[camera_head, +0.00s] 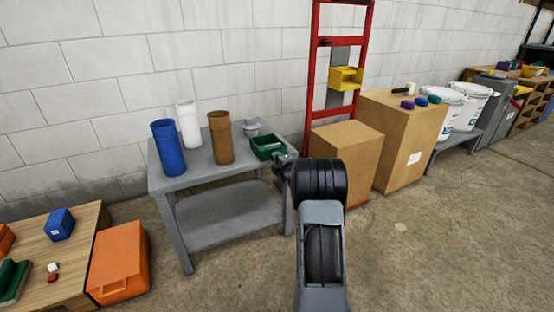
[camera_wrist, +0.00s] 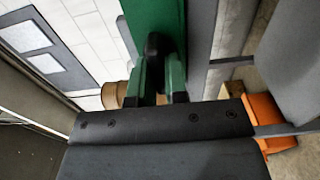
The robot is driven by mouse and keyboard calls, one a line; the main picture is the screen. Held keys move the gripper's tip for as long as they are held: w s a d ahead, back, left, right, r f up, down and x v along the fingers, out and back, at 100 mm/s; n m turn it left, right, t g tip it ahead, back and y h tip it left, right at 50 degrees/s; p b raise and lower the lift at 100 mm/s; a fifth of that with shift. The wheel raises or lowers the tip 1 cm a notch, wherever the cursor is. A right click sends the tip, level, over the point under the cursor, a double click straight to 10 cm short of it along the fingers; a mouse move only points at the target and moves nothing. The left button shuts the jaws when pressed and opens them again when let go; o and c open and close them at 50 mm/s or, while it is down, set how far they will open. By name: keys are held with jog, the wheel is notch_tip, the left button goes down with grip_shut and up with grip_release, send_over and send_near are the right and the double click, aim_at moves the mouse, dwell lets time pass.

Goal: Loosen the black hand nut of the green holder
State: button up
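The green holder (camera_head: 268,144) sits at the right end of the grey table in the head view. In the wrist view a green surface, which I take as the holder (camera_wrist: 157,14), fills the top middle. A rounded black part, likely the hand nut (camera_wrist: 155,46), stands in front of it. My gripper (camera_wrist: 158,68) points at this part, with one finger on each side of it. Whether the fingers press on it is not clear. In the head view my gripper (camera_head: 282,164) is at the holder's near right side, small and partly hidden by my arm. The nut cannot be made out there.
A blue cylinder (camera_head: 168,148), a white cylinder (camera_head: 188,125) and a brown cylinder (camera_head: 220,137) stand on the grey table (camera_head: 188,177), left of the holder. A cardboard box (camera_head: 346,143) and a red rack (camera_head: 312,75) are close on the right. Floor in front is clear.

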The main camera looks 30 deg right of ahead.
jog(key=o, duration=0.4)
jog(key=s+p, duration=0.1)
jog(key=s, duration=0.3)
jog(key=s+a+p, duration=0.1)
jog(key=s, duration=0.4)
jog(key=s+p, duration=0.1)
jog(key=s, duration=0.3)
jog(key=shift+s+a+p, duration=0.35)
jog(key=shift+a, duration=0.05)
